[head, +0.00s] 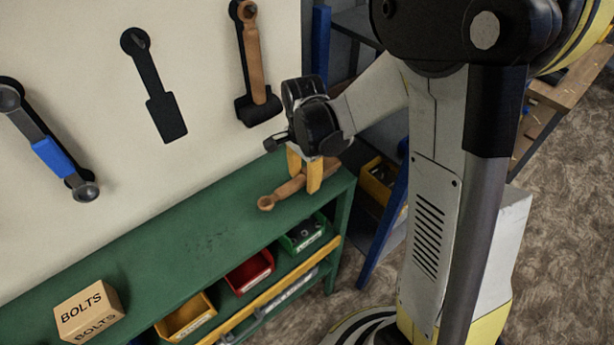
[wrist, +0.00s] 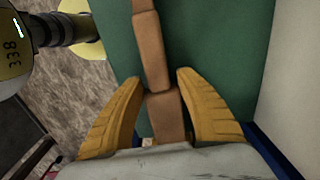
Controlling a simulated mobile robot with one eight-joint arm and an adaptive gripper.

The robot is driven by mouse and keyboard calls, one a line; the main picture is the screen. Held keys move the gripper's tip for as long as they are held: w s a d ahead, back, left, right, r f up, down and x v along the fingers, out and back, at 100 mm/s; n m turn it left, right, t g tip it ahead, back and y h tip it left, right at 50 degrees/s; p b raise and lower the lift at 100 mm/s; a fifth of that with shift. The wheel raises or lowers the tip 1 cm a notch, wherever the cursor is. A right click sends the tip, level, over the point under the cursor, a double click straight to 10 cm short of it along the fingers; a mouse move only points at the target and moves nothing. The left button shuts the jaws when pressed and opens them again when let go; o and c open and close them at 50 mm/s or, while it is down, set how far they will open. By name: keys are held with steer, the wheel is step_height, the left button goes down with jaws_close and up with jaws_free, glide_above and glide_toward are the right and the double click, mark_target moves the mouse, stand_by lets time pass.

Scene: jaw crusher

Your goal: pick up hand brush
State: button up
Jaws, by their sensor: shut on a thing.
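The hand brush (head: 272,200) has a wooden handle with a rounded, holed end. It is at the right end of the green bench top, lying on it or just above; I cannot tell which. My gripper (head: 304,178) points down with its yellow fingers on either side of the brush and is shut on it. In the wrist view the brown wooden body (wrist: 150,50) runs between the fingers of my gripper (wrist: 160,80). Its bristles are not visible in either view.
The green bench (head: 190,232) stands against a pale wall panel with a hanging hammer (head: 253,60), a blue-gripped tool (head: 48,152) and an empty black tool outline (head: 160,95). A BOLTS box (head: 90,310) sits at the bench's left. Coloured bins, including a red one (head: 250,272), are below.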

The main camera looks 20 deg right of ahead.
steer(key=r, duration=0.1)
steer(key=r+p, duration=0.1)
steer(key=r, duration=0.1)
steer(key=d+r, duration=0.1)
steer(key=shift+s+r+p, duration=0.25)
steer(key=shift+r+p, duration=0.05)
steer(key=shift+r, duration=0.1)
steer(key=s+d+r+p, duration=0.2)
steer(key=s+d+r, duration=0.2)
steer(key=d, duration=0.5)
step_height(320, 180, up, 2)
steer(key=shift+s+d+r, duration=0.1)
steer(key=shift+s+d, duration=0.1)
steer(key=shift+s, duration=0.2)
steer(key=shift+o, duration=1.1)
steer(key=shift+a, duration=0.1)
